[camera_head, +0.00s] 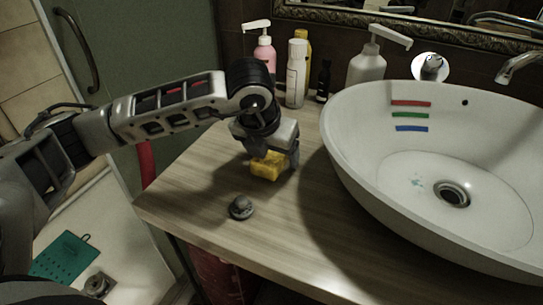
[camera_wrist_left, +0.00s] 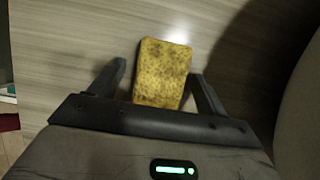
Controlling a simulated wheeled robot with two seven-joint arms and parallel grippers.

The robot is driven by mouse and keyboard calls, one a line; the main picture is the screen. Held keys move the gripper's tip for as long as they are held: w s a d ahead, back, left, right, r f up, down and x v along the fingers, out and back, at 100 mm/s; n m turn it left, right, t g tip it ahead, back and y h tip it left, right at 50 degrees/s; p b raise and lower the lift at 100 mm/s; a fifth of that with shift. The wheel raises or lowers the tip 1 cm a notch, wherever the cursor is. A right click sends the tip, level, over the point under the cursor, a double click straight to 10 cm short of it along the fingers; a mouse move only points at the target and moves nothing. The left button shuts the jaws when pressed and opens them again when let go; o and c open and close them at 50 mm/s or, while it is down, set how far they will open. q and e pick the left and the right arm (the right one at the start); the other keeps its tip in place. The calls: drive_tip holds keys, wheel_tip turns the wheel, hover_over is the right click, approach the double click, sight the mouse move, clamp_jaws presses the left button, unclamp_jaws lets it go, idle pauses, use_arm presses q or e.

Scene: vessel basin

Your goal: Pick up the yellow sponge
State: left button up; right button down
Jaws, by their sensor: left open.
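The yellow sponge (camera_head: 266,167) lies on the wooden countertop, left of the white basin, with its upper part partly hidden by my left gripper in the head view. My left gripper (camera_head: 272,160) points down over it. In the left wrist view the sponge (camera_wrist_left: 162,72) shows dark speckles and sits between the two open fingers of the left gripper (camera_wrist_left: 160,80). A gap shows on both sides of the sponge, so the fingers are not closed on it. My right gripper is not in view.
The white basin (camera_head: 350,135) with coloured stripes fills the right. A dark round stopper (camera_head: 241,207) lies on the counter in front of the sponge. A pink pump bottle (camera_head: 264,52), a white bottle (camera_head: 297,75) and a white pump bottle (camera_head: 367,66) stand behind.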

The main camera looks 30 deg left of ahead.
use_arm(q)
drive_tip(key=shift+f+b, duration=0.2)
drive_tip(key=shift+b, duration=0.2)
idle(0.3)
drive_tip(key=c, duration=1.1)
drive_tip(key=shift+r+p, duration=0.4)
drive_tip(key=shift+p, duration=0.1)
wheel_tip(320, 180, up, 2)
drive_tip(key=shift+r+b, duration=0.2)
drive_tip(key=shift+b, duration=0.2)
drive_tip(key=s+r, duration=0.3)
drive_tip(key=s, duration=0.1)
drive_tip(key=s+r, duration=0.3)
drive_tip(key=s, duration=0.2)
drive_tip(key=s+r, duration=0.4)
drive_tip(key=s, duration=0.1)
drive_tip(key=shift+a+r, duration=0.1)
